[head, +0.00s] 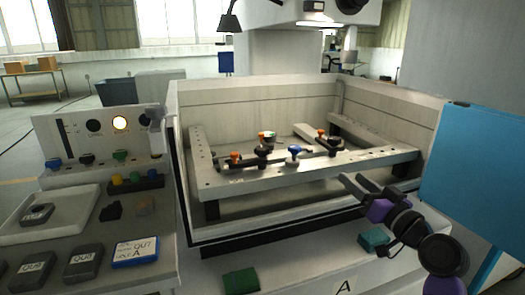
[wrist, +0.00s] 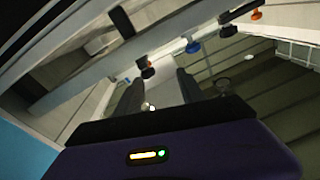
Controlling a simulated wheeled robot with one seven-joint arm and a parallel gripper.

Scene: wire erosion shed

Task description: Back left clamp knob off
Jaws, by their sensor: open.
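Inside the machine tank, several clamps with knobs sit on a metal frame (head: 330,162) in the head view. A blue knob (head: 293,150) stands near the middle. My gripper (head: 353,179) is open and empty, over the tank's front right, apart from the knobs. In the wrist view its fingers (wrist: 157,88) point toward an orange knob (wrist: 147,72) and a blue knob (wrist: 193,46); I cannot match these knobs to their clamps.
The tank's front wall (head: 290,222) lies below my gripper. A blue panel (head: 475,165) stands close at right. At left are a control panel (head: 80,135), a white tray (head: 70,220) and labelled blocks (head: 135,252). Green (head: 241,281) and teal (head: 374,240) blocks lie in front.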

